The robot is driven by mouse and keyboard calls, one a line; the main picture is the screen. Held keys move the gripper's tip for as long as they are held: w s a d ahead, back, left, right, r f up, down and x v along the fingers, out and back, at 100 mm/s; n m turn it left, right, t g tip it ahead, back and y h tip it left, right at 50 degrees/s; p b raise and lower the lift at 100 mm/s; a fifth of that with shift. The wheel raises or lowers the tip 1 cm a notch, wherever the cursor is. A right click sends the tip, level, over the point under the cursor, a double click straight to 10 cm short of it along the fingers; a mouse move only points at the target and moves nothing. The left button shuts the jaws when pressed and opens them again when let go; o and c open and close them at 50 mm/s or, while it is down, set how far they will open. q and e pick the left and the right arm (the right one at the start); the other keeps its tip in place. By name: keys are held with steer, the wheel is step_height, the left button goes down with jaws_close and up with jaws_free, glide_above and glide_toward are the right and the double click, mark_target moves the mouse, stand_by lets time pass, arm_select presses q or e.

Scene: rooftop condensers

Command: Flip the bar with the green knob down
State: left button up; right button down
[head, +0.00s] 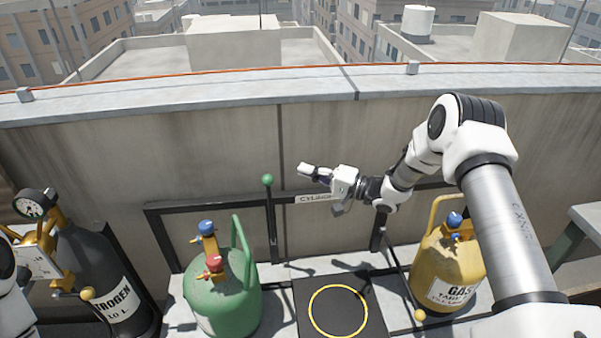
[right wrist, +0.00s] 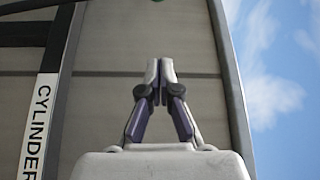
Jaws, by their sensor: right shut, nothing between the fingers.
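The bar with the green knob (head: 271,225) stands upright at the black rail, its green knob (head: 267,180) at the top, in front of the parapet wall. A sliver of green shows at the top edge of the right wrist view (right wrist: 185,1). My right gripper (head: 304,171) is shut and empty, a little right of the knob and slightly higher in the head view, apart from it. In the right wrist view its fingertips (right wrist: 159,68) meet. My left gripper is out of view; only a white part of my left arm shows at the left edge.
A green cylinder (head: 223,300) with blue and red valves stands left of the bar. A yellow gas cylinder (head: 447,270) stands right, a dark nitrogen cylinder (head: 105,280) far left. A yellow knob (head: 419,314) is low at right. A black mat (head: 305,295) lies clear between.

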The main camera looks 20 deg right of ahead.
steer(key=w+a+p, duration=0.2)
steer(key=a+p, duration=0.1)
steer(key=a, duration=0.4)
steer(key=shift+a, duration=0.3)
steer(key=shift+w, duration=0.15)
